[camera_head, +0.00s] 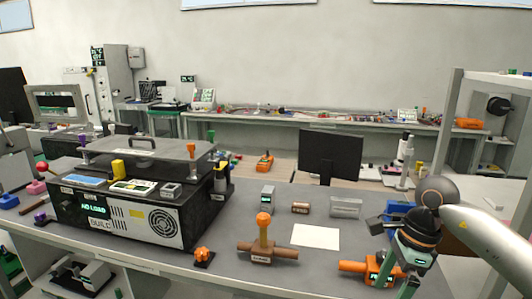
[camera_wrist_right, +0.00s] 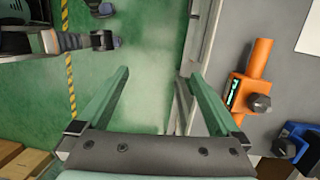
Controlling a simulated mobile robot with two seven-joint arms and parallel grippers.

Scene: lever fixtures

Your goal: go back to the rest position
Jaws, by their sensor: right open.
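My right gripper (camera_head: 396,280) is at the lower right in the head view, pointing down near the table's front edge. In the right wrist view its two green fingers (camera_wrist_right: 159,74) are wide apart, with nothing between them; green floor lies beneath. An orange fixture (camera_head: 353,267) with a green display is beside the gripper and partly hidden by it. It also shows to the right of the fingers in the wrist view (camera_wrist_right: 258,62), apart from them. A brown lever fixture (camera_head: 268,251) with an upright orange-knobbed handle stands further left. My left gripper is out of view.
A large black machine (camera_head: 125,222) fills the table's left side. A white sheet (camera_head: 315,237), a grey block (camera_head: 346,207) and a monitor (camera_head: 331,157) stand or lie around the middle. A blue fixture (camera_wrist_right: 297,140) is near the orange one. A shelf post (camera_head: 450,120) rises at right.

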